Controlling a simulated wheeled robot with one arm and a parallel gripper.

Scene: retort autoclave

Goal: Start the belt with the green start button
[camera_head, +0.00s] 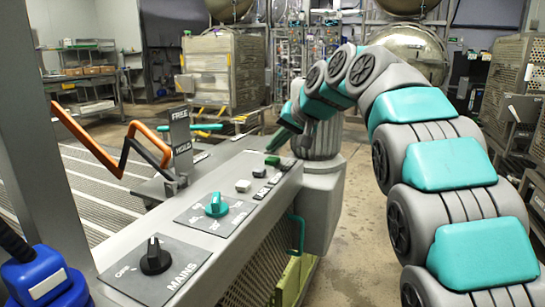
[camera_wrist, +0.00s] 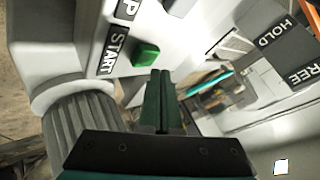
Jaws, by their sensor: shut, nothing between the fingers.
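The green start button (camera_wrist: 146,54) stands out from the white panel face in the wrist view, beside a black START label (camera_wrist: 113,50). In the head view the green button (camera_head: 272,160) is at the far end of the console's row of controls. My gripper (camera_wrist: 162,72) is shut and empty; its dark green fingers end just below and right of the button in the wrist view, seemingly apart from it. In the head view my gripper (camera_head: 278,143) points down close above the button; the exact gap cannot be told.
The console (camera_head: 228,235) also carries a black MAINS knob (camera_head: 154,257), a teal knob (camera_head: 216,205) and a pale button (camera_head: 243,186). A FREE/HOLD lever plate (camera_head: 181,140) and an orange bent rod (camera_head: 125,150) stand by the belt (camera_head: 95,190). Floor is clear at right.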

